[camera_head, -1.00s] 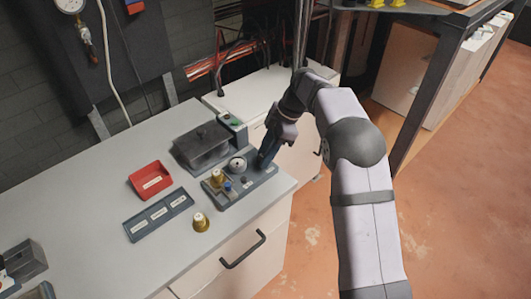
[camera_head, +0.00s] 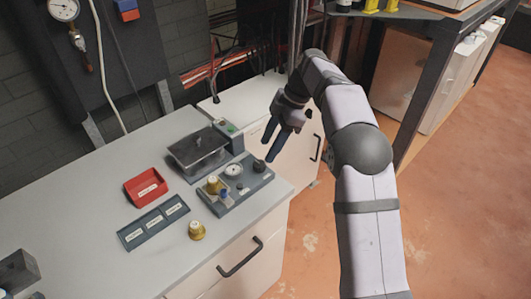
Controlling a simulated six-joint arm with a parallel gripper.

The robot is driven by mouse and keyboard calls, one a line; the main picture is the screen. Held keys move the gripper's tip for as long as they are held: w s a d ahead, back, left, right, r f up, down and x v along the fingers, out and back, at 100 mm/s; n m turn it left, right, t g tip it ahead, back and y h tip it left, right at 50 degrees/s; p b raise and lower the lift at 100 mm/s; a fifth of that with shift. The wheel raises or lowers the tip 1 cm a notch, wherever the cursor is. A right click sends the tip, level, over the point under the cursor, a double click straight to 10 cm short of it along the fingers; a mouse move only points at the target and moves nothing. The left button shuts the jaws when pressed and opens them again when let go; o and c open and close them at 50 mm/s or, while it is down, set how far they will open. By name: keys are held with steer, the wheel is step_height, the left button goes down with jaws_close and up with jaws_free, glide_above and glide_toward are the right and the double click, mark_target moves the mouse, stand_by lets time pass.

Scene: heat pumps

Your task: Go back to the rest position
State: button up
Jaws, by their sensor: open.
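My gripper (camera_head: 269,151) is open, with its two dark fingers pointing down and left. It is above the right end of the grey fixture plate (camera_head: 237,203), near the right edge of the worktop, and nothing shows between its fingers. A small dark peg-like part (camera_head: 259,166) stands on the plate just below the fingertips. My arm reaches in from the lower right with its elbow raised over the floor.
The plate also carries a brass part (camera_head: 213,185) and a round gauge-like part (camera_head: 233,170). A dark lidded box (camera_head: 198,150), red tray (camera_head: 146,187), labelled tray (camera_head: 153,223) and loose brass part (camera_head: 196,230) stand on the worktop (camera_head: 90,250). Open floor lies right.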

steer(key=shift+d+r, duration=0.15)
steer(key=shift+r, duration=0.35)
steer(key=shift+d, duration=0.1)
steer(key=s+d+f+m+h+p, duration=0.1)
steer(key=s+d+m, duration=0.4)
steer(key=s, duration=0.5)
steer(key=s+d+f+m+h+p, duration=0.1)
steer(key=s+d+f+m+h, duration=0.1)
steer(key=s+d+m, duration=0.3)
steer(key=s+d+f+m+t+h+p, duration=0.1)
steer(key=s+d+f+m, duration=0.3)
steer(key=s+m, duration=0.6)
steer(key=s+d, duration=0.1)
steer(key=s, duration=0.3)
steer(key=shift+s+p, duration=0.3)
steer(key=shift+c, duration=0.3)
